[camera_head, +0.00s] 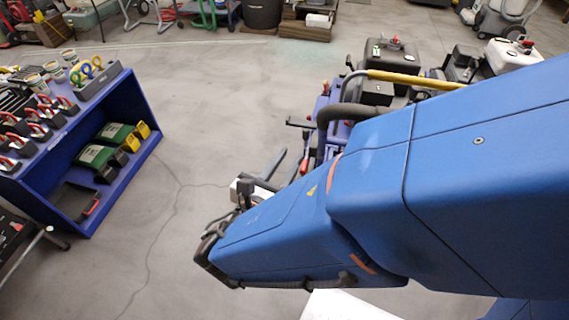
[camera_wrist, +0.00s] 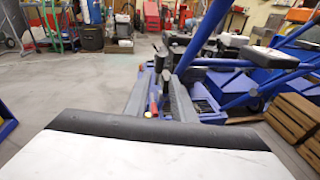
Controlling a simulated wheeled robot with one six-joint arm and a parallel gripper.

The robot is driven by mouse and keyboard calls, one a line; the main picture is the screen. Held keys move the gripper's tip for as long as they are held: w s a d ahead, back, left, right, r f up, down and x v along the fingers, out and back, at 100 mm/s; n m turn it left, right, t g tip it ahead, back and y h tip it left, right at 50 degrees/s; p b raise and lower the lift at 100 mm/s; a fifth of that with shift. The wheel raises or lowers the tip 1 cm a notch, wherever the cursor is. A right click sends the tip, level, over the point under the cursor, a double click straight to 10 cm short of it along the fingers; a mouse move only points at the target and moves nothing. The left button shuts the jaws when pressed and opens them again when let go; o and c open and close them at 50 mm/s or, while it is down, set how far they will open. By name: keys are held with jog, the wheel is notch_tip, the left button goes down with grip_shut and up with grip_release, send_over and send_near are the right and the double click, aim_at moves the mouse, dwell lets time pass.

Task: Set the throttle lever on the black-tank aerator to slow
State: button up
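The black-tank aerator stands right of centre in the head view, its black tank (camera_head: 388,52) beyond a yellow-sleeved bar. My arm covers much of its near side. My gripper (camera_head: 287,165) reaches out low in front of the blue frame. In the wrist view my gripper (camera_wrist: 155,103) shows two grey fingers apart, with nothing held between them. Beyond and between them are a small red and yellow part (camera_wrist: 153,104) and upright black knobs (camera_wrist: 176,52) on blue machinery. I cannot tell which part is the throttle lever or its setting.
A second aerator with a white tank (camera_head: 510,55) stands at the right. A blue shelf (camera_head: 135,105) with tools and green-and-yellow items stands at the left. Wooden crates (camera_wrist: 297,118) are close on the right in the wrist view. The floor (camera_head: 215,100) between shelf and aerators is clear.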

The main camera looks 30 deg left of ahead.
jog(key=shift+s+d+r, duration=0.1)
jog(key=shift+s+r, duration=0.1)
jog(key=shift+s, duration=1.1)
jog(key=shift+s+d+r, duration=0.1)
jog(key=shift+s+r, duration=0.1)
jog(key=shift+s, duration=1.05)
